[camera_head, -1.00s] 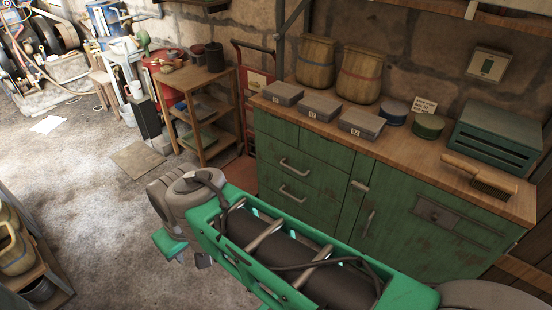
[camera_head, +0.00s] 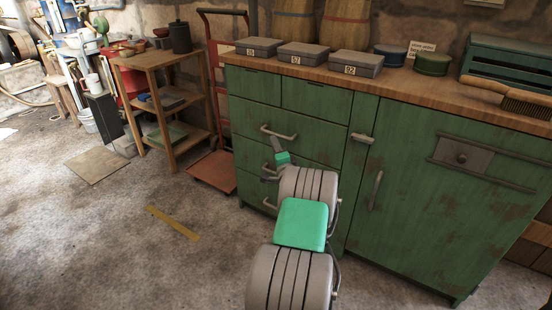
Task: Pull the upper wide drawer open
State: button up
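The green cabinet (camera_head: 400,190) stands against the back wall. Its upper wide drawer (camera_head: 315,136) lies directly below two small drawers and looks closed, with its front flush. Its pale metal bar handle (camera_head: 278,133) shows just above my gripper. My gripper (camera_head: 277,146) is in front of the drawer stack, its visible tip just below this handle in the picture. I cannot tell whether it touches the handle. Its fingers are small and partly hidden by my own arm, so their opening is unclear. My arm also covers parts of the lower drawers.
Lower drawer handles (camera_head: 269,203) stick out close to my arm. A cabinet door with a vertical handle (camera_head: 375,190) is to the right. Grey boxes (camera_head: 355,64) stand on the worktop. A red hand truck (camera_head: 212,170) stands left of the cabinet.

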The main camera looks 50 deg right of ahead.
jog(key=shift+m+h, duration=0.4)
jog(key=w+d, duration=0.1)
jog(key=d, duration=0.1)
jog(key=w+d+b, duration=0.1)
jog(key=w+d, duration=0.2)
jog(key=d, duration=0.1)
jog(key=shift+w+d+r+b, duration=0.1)
jog(key=shift+w+r+b, duration=0.2)
jog(key=shift+b, duration=0.05)
jog(key=shift+c, duration=0.2)
grip_shut()
dwell(0.6)
